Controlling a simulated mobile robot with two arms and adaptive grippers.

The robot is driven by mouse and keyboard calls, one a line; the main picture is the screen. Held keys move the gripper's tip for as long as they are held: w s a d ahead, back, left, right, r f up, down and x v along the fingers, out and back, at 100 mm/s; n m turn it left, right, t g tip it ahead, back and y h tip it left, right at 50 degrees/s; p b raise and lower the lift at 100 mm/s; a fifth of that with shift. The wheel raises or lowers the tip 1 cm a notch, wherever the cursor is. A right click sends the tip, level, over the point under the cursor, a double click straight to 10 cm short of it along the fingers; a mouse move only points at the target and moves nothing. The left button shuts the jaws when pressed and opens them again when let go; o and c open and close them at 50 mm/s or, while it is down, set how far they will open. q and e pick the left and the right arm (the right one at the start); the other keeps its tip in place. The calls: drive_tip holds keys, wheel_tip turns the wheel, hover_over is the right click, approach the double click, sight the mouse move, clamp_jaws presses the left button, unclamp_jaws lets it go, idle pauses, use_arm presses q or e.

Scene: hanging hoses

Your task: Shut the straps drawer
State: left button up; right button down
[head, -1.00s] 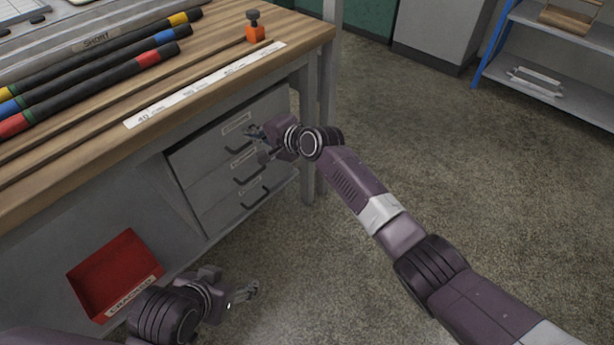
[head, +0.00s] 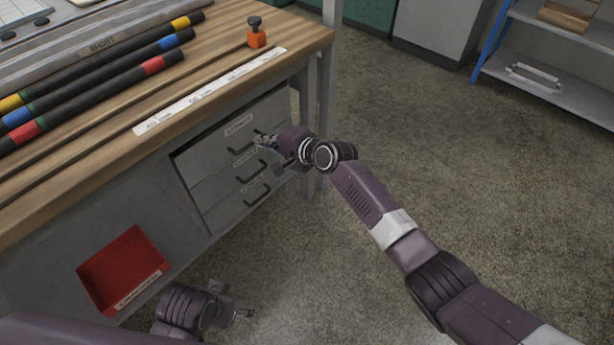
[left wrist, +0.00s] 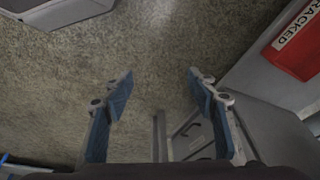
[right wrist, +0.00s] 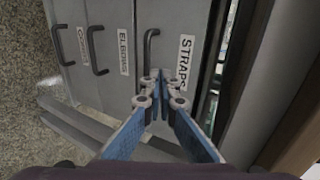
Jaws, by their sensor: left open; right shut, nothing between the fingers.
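The straps drawer (head: 215,138) is the top one of three grey drawers under the bench. In the right wrist view its front, labelled STRAPS (right wrist: 185,60), is at the right, with a dark handle (right wrist: 150,55). A narrow gap with something inside shows beyond its edge, so it looks slightly open. My right gripper (head: 261,139) is shut and empty; its fingertips (right wrist: 160,88) are at the drawer front, near the label and handle. I cannot tell whether they touch. My left gripper (head: 243,314) is open and empty, low above the floor, as the left wrist view (left wrist: 160,88) shows.
The elbows drawer (right wrist: 108,40) and another drawer (right wrist: 68,45) are below it. A red CRACKED bin (head: 122,265) stands at the lower left. Hoses (head: 100,90) and an orange stamp-like object (head: 256,38) lie on the wooden bench. Floor to the right is clear.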

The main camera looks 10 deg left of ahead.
use_arm(q)
wheel_tip(320, 180, down, 9)
drive_tip(key=p, duration=0.2)
drive_tip(key=shift+s+r+g, duration=0.2)
drive_tip(key=shift+s+g, duration=0.1)
drive_tip(key=shift+s, duration=0.05)
use_arm(e)
drive_tip(key=shift+s+d, duration=0.45)
drive_tip(key=shift+d, duration=0.2)
drive_tip(key=shift+s+d, duration=0.4)
drive_tip(key=shift+d, duration=0.2)
